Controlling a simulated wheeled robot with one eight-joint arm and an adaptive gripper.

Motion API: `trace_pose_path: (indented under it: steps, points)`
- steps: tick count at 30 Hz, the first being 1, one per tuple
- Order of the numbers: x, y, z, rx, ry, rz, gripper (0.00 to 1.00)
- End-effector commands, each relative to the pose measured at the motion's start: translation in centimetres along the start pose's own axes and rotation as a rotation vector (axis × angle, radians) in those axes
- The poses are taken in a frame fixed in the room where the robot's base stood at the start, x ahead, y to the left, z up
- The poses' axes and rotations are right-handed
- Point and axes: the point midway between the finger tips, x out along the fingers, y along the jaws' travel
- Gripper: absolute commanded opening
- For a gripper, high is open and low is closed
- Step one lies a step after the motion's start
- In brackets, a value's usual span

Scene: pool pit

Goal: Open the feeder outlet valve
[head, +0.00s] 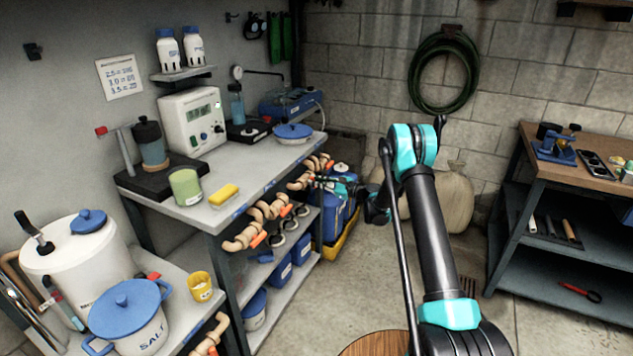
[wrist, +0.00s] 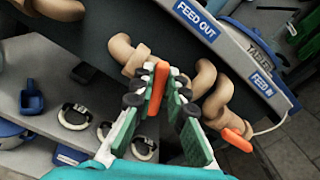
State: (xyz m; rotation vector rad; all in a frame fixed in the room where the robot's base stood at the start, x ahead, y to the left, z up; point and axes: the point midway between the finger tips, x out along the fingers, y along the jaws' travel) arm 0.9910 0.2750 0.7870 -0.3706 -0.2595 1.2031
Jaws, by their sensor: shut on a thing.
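The feeder outlet valve is a tan pipe fitting (wrist: 131,56) near the blue FEED OUT label (wrist: 195,20) in the wrist view. Its orange lever (wrist: 157,88) stands nearly upright in the picture, at an angle to the bench edge. My gripper (wrist: 158,100) has its green-padded fingers on both sides of this lever and is shut on it. In the head view, my gripper (head: 326,182) is at the far end of the bench front, by the tan pipes (head: 302,182). The lever there is mostly hidden by my fingers.
A neighbouring orange lever (wrist: 237,132) sits near the FEED IN label (wrist: 262,85), close to my right finger. More orange-levered valves (head: 258,239) line the bench front. Blue containers (head: 335,218) stand below my gripper. The floor (head: 385,275) to the right is open.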

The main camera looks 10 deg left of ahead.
Motion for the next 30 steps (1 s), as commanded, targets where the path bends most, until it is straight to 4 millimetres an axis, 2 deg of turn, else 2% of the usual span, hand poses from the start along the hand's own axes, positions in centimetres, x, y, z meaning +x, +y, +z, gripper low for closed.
trace_pose_path:
  steps: [30]
  points:
    - [-0.1, 1.6, -0.8, -0.934, 0.000, 0.001, 0.00]
